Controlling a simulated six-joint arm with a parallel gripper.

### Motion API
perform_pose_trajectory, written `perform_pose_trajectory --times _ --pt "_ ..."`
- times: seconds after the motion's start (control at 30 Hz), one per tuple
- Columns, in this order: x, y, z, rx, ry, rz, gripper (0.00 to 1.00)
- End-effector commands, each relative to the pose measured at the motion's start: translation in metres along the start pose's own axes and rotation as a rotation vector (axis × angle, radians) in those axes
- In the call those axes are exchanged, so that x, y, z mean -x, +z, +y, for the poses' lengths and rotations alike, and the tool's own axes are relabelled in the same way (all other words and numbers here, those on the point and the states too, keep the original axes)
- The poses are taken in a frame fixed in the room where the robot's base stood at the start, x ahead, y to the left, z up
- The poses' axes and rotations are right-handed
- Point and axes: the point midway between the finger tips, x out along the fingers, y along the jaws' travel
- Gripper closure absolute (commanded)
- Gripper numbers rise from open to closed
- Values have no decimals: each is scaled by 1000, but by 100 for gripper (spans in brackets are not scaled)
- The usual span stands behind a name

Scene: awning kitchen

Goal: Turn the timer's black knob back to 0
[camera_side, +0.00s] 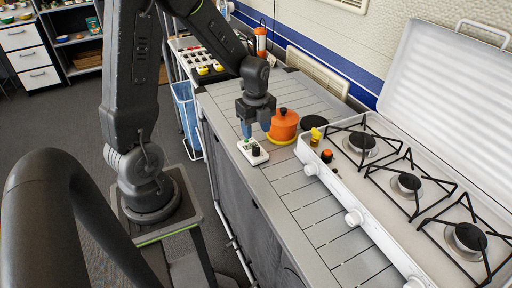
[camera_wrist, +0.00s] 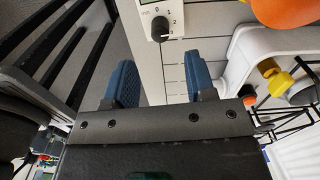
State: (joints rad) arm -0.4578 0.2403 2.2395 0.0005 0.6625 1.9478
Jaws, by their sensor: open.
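The timer is a small white box (camera_side: 244,146) on the grey slatted counter, below my gripper. Its black knob (camera_side: 256,151) stands up from its top face. The knob's pointer is too small to read surely, but does not clearly meet the 0. My gripper (camera_side: 256,129) points down above the timer. Its blue fingers are apart and empty in the wrist view (camera_wrist: 162,82), with the knob beyond them, untouched.
An orange pot (camera_side: 284,124) stands close right of the timer. A white gas stove (camera_side: 340,178) with burners, a yellow item (camera_side: 316,135) and an orange-topped item (camera_side: 327,156) lie further right. The counter's near part (camera_side: 320,220) is clear.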

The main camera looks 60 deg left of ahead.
Motion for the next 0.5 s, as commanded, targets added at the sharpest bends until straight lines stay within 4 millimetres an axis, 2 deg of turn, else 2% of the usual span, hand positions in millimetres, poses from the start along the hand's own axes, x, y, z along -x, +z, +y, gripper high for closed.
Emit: perform_pose_trajectory --times 0.03,0.2,0.33,0.5 --pt "-12 0 1 0 7 3 50" --pt "-44 0 1 1 5 2 50" --pt "-62 0 0 1 3 1 50" --pt "-73 0 0 1 0 0 50"
